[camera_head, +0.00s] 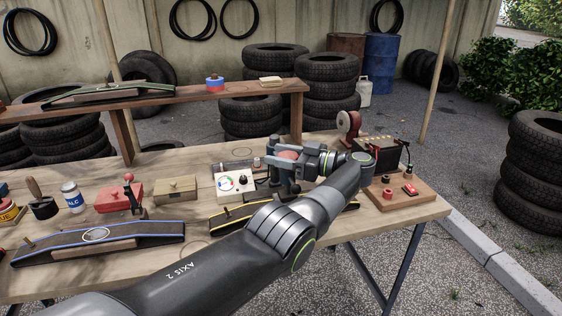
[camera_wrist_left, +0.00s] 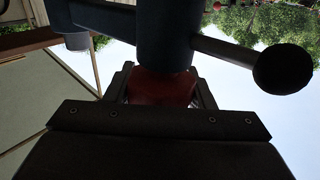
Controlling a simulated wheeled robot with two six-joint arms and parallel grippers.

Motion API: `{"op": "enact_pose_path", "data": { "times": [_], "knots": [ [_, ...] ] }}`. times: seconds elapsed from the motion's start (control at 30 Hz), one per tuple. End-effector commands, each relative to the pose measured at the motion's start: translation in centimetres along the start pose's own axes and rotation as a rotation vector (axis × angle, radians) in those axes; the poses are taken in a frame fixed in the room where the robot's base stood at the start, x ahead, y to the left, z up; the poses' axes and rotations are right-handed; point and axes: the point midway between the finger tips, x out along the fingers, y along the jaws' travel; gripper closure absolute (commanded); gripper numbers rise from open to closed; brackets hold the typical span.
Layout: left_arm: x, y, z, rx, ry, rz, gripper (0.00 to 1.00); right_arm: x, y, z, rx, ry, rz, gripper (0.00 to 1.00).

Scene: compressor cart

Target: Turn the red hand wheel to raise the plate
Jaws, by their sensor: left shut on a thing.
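A red rounded part (camera_head: 289,155), which looks like the hand wheel, sits on a blue-grey upright device (camera_head: 283,180) at the middle right of the workbench. My left gripper (camera_head: 281,158) reaches it from the right and is shut on it. In the left wrist view the red part (camera_wrist_left: 163,87) lies between the fingers, against a dark blue-grey cylinder (camera_wrist_left: 165,35) with a ball-ended cross bar (camera_wrist_left: 282,68). The gripper hides much of the device. I cannot make out the plate clearly. My right gripper is not in view.
A white box with a dial (camera_head: 233,183) stands just left of the device. A raised shelf (camera_head: 190,94) runs behind. Bare benchtop (camera_head: 205,155) lies behind the boxes.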

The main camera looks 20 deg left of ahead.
Motion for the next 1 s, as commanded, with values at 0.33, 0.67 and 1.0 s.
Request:
{"op": "enact_pose_path", "data": {
  "times": [0.33, 0.67, 1.0],
  "knots": [
    [-0.15, -0.1, 0.22, 0.004, -0.004, -0.003, 0.74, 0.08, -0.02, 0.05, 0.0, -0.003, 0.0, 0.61],
    [-0.08, -0.07, 0.14, 0.003, -0.003, -0.003, 0.29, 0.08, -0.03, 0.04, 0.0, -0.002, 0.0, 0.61],
    [0.06, -0.14, -0.13, 0.002, -0.002, -0.003, 0.29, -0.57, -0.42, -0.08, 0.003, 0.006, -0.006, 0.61]
  ]
}}
